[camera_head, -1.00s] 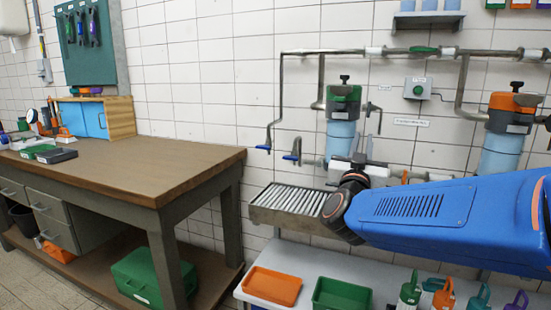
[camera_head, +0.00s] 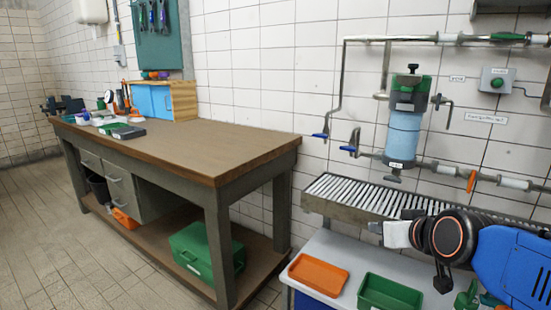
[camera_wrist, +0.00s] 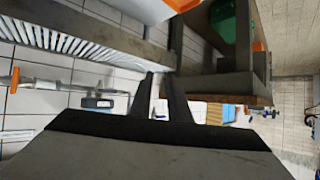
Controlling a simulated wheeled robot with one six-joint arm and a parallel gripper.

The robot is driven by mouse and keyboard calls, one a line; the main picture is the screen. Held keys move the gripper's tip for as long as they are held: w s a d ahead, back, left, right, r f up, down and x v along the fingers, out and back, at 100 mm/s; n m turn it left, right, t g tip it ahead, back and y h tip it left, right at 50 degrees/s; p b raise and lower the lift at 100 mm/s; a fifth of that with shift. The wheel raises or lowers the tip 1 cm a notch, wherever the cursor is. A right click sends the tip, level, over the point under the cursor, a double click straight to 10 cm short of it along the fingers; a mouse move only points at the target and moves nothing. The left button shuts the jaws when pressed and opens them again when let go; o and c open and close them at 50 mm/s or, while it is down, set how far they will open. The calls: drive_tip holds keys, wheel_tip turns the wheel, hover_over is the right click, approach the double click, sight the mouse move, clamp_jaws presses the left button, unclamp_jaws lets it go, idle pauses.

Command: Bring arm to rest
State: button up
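My blue arm (camera_head: 510,262) is at the lower right of the head view, bent, with its dark wrist joint in front of the roller rack. My gripper (camera_head: 385,229) points left in front of the rack's front edge, and its fingers are too small to make out there. In the wrist view two dark fingers of my gripper (camera_wrist: 160,85) stand apart with a gap between them. Nothing is held in the gap. The wrist picture is upside down.
A roller rack (camera_head: 325,204) lies just behind my gripper. Below it a grey bench top (camera_head: 338,250) holds an orange tray (camera_head: 318,274) and a green tray (camera_head: 388,294). A blue filter (camera_head: 403,135) and pipes line the wall. A wooden workbench (camera_head: 200,152) stands left, mostly clear on top.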

drive_tip(key=s+d+f+g, duration=0.1)
drive_tip(key=s+f+g, duration=0.2)
drive_tip(key=s+f, duration=0.2)
drive_tip(key=s+d+f+g+h, duration=0.1)
drive_tip(key=s+f+g, duration=0.3)
drive_tip(key=s, duration=0.8)
drive_tip(key=shift+d+f+m, duration=0.4)
drive_tip(key=shift+d+f, duration=0.1)
drive_tip(key=shift+d, duration=0.25)
